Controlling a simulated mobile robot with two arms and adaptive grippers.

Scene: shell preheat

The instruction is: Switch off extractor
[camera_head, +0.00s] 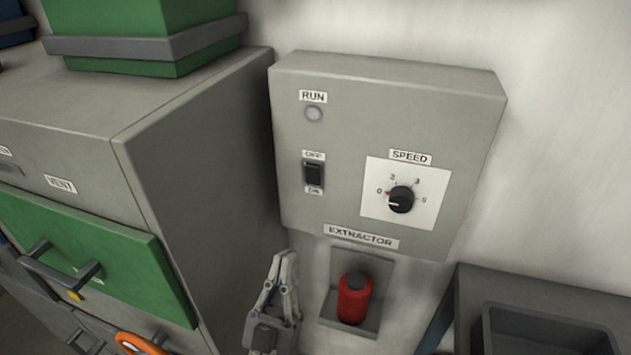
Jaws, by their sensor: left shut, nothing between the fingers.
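The grey extractor box (390,130) is on the wall, with an EXTRACTOR label (361,237) at its lower edge. A black rocker switch (314,174) on its left side sits between OFF above and ON below; which way it is tipped is too small to tell. The RUN lamp (314,114) above it looks grey and unlit. The black SPEED knob (401,200) has its red mark near 0. My left gripper (284,262) is shut and empty, below the box's lower left corner, apart from the switch. My right gripper is out of view.
A red cylinder (354,298) stands in a grey wall holder below the box. A grey cabinet (190,130) with a green door (95,255) is close on the left, carrying a green crate (150,25). A dark tray (550,335) is at lower right.

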